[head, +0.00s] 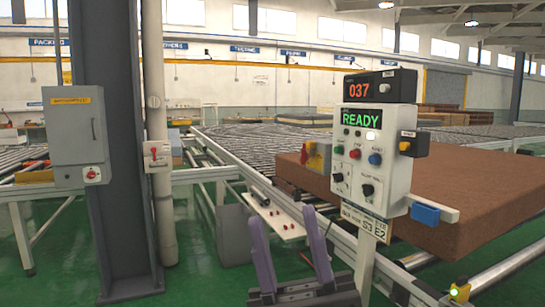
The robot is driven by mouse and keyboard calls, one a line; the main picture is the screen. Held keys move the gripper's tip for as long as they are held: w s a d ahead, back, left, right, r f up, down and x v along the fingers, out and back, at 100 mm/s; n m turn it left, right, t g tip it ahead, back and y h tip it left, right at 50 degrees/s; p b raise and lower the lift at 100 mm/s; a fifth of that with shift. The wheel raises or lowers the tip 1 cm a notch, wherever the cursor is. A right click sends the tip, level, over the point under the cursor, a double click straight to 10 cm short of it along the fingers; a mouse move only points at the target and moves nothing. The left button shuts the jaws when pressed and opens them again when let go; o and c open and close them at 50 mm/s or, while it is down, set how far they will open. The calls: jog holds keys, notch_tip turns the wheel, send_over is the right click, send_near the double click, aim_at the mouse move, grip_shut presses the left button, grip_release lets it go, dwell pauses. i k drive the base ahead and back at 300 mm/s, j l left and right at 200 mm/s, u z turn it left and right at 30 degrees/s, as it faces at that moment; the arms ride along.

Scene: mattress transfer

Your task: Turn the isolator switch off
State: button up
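A grey cabinet (75,135) with a yellow label hangs on the dark column at the left. A red rotary switch (91,173) on a pale plate sits at its lower right. A second small red switch box (156,153) is fixed to the pale post beside the column. The labels are too small to read, so I cannot tell which is the isolator, nor the knob positions. My gripper (282,216) shows at the bottom centre with two purple fingers spread apart. It is open and empty, right of and lower than both red switches and apart from them.
A white control panel (372,155) showing READY stands right of centre, with a 037 display (380,87) on top. A brown mattress block (470,190) lies on rollers behind it. The dark column (115,150) and roller conveyor (260,140) bound the space. Green floor shows between.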

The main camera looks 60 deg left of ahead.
aim_at(305, 156)
jog(key=u, duration=1.3)
jog(key=i+u, duration=0.1)
jog(key=u, duration=0.2)
jog(key=i+j, duration=0.1)
jog(key=i, duration=0.95)
jog(key=j, duration=0.1)
